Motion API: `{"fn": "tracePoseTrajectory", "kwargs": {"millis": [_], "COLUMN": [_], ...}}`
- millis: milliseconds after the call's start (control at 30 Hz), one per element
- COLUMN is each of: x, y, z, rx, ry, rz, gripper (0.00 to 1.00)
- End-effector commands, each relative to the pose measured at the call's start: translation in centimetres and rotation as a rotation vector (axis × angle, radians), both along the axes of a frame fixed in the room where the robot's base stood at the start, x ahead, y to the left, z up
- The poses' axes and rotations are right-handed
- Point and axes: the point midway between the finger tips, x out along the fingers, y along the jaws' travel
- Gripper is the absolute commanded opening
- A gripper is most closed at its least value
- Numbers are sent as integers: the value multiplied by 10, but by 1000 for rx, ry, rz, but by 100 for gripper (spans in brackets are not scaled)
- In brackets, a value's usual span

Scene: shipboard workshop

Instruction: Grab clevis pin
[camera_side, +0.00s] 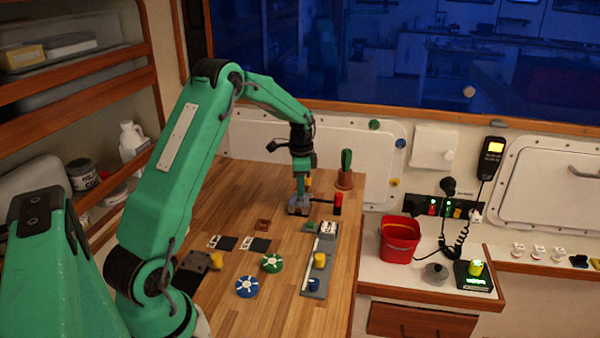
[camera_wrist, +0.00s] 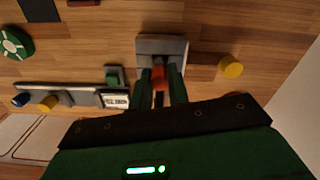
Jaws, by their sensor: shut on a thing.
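My gripper (camera_wrist: 160,75) points down at a small grey block (camera_wrist: 175,45) on the wooden bench; the block also shows in the side view (camera_side: 298,210). In the wrist view the two green fingers are closed in on a red piece (camera_wrist: 158,73), which I take to be the clevis pin. It lies at the block's edge. In the side view a dark rod (camera_side: 320,201) runs right from the block to an upright red cylinder (camera_side: 338,203). I cannot tell whether this is the same red piece. The fingers hide part of the pin.
A grey tray (camera_side: 316,292) with yellow and blue knobs lies in front of the block. Green (camera_side: 272,263) and blue (camera_side: 247,287) discs lie nearer. A potted cactus (camera_side: 346,160) stands behind. A yellow cylinder (camera_wrist: 231,67) stands beside the block. A red bucket (camera_side: 400,240) is right.

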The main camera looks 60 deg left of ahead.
Motion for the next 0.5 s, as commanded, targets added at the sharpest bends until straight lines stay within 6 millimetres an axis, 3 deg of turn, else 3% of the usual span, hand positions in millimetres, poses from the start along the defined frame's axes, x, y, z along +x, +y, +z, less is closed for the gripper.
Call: {"fn": "tracePoseTrajectory", "kwargs": {"millis": [133,500], "x": [1,-2], "y": [1,-66], "z": [24,61], "rx": [3,2], "ry": [-5,-3], "rz": [0,-4], "gripper": [0,0]}}
